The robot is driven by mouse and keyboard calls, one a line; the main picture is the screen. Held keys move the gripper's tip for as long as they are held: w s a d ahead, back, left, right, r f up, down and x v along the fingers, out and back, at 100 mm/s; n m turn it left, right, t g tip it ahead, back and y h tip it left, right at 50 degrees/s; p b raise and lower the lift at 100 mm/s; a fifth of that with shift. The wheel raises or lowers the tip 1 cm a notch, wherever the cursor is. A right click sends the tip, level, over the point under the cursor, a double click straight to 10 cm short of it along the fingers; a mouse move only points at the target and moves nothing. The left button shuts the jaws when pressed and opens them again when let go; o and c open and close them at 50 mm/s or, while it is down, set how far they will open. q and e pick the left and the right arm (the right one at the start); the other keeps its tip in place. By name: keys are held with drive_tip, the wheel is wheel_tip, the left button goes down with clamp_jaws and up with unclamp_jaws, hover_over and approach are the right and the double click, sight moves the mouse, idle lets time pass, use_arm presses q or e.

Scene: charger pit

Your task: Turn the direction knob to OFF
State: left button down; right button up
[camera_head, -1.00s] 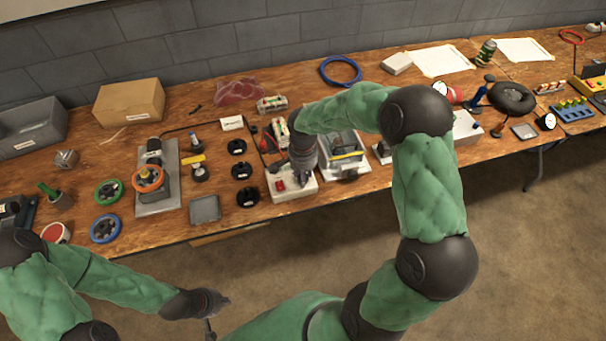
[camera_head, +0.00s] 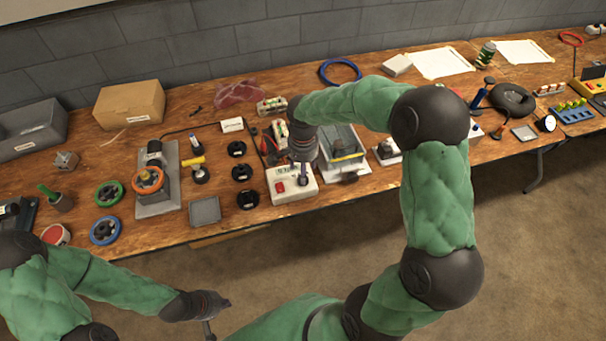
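A white control box (camera_head: 293,192) with a red switch (camera_head: 280,187) sits near the front edge of the bench, at the middle of the head view. My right gripper (camera_head: 303,180) points down onto the right half of this box. The direction knob and its markings are hidden or too small to read beneath the gripper. Whether the fingers touch or hold the knob cannot be told. My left gripper (camera_head: 212,327) hangs low in front of the bench, away from the box, with nothing visible in it.
A clear-sided bin (camera_head: 345,143) stands just right of the box. Several black round parts (camera_head: 242,172) lie to its left, with a grey square plate (camera_head: 204,211) near the edge. A small white label (camera_head: 232,125) stands behind.

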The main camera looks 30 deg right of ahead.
wheel_tip(320, 180, up, 7)
drive_tip(key=shift+r, duration=0.2)
drive_tip(key=shift+s, duration=0.1)
idle(0.5)
